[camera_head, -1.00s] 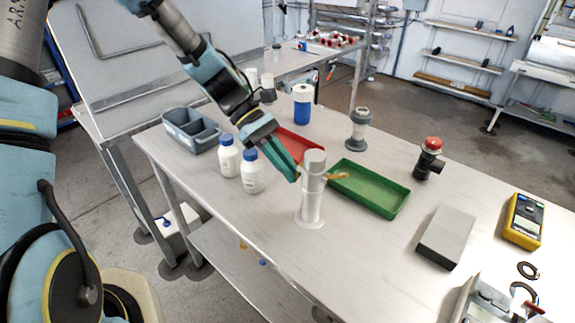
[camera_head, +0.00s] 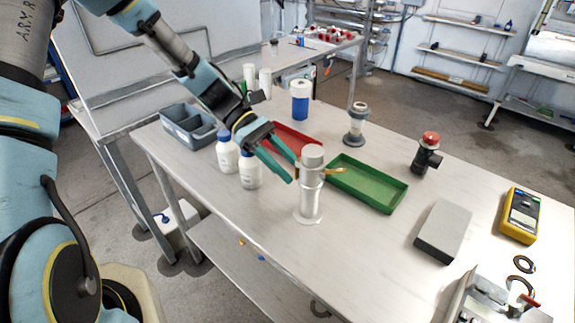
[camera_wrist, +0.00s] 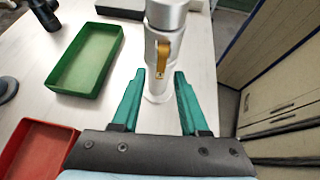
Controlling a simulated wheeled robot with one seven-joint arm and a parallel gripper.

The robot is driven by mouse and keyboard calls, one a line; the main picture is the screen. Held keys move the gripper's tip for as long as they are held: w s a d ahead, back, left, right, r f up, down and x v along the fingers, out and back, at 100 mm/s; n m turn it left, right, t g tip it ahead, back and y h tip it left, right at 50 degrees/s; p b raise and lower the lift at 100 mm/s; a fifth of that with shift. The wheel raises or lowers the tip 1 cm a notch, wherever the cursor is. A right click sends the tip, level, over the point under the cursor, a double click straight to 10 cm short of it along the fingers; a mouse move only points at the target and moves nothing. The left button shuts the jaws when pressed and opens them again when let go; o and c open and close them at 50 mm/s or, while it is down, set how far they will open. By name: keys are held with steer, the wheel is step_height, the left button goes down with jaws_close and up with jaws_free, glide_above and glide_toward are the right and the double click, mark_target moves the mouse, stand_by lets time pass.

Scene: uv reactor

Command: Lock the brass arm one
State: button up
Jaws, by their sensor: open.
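The white and grey reactor column (camera_head: 310,198) stands upright on a round foot on the bench. Its brass arm (camera_head: 333,171) sticks out to the right near the top in the head view. My gripper (camera_head: 290,171) has teal fingers and is open and empty, just left of the column. In the wrist view my gripper (camera_wrist: 159,76) has its fingertips apart on either side of the column's line, below the brass arm. I cannot tell any contact.
A green tray (camera_head: 368,184) is right of the column and a red tray (camera_head: 290,138) behind it. Two white bottles (camera_head: 249,170) stand left, under my arm. A grey box (camera_head: 443,230) and yellow meter (camera_head: 520,214) lie right.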

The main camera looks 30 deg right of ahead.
steer(key=shift+w, duration=0.1)
steer(key=shift+b+v, duration=1.45)
steer(key=shift+v, duration=3.9)
